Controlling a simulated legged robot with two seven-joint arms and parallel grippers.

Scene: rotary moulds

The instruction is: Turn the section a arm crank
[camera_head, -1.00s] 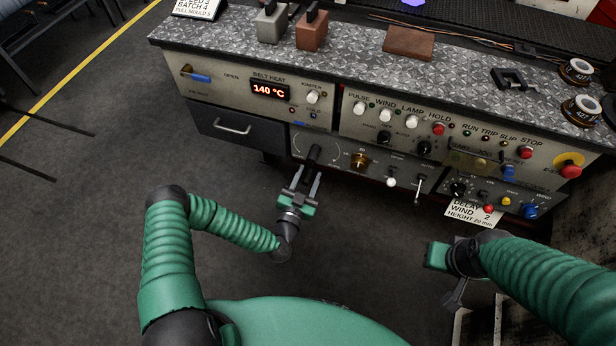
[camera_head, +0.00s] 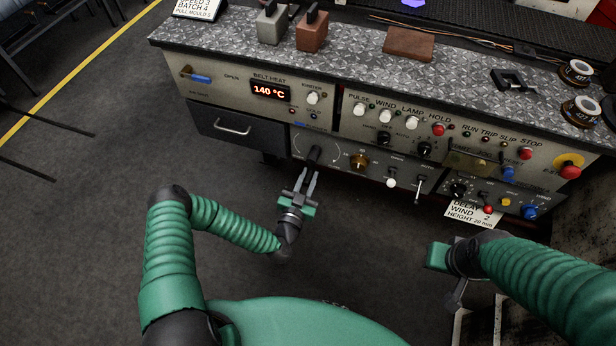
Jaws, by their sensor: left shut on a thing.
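The crank handle (camera_head: 314,155) is a dark cylinder standing out from the lower left panel (camera_head: 335,176) of the console, in front of a marked dial arc. My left gripper (camera_head: 308,175) reaches up to it from below, its two grey fingers shut on the handle. The fingers and the handle hide the crank's arm and pivot. My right gripper (camera_head: 452,275) hangs low at the right, away from the console. Its fingers point down and are partly hidden, so I cannot tell their opening.
A brass knob (camera_head: 359,161) and a white-tipped lever (camera_head: 390,183) sit right of the crank. A drawer (camera_head: 232,127) is at its left. Blocks (camera_head: 272,26) and a brown slab (camera_head: 408,44) lie on the console top.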

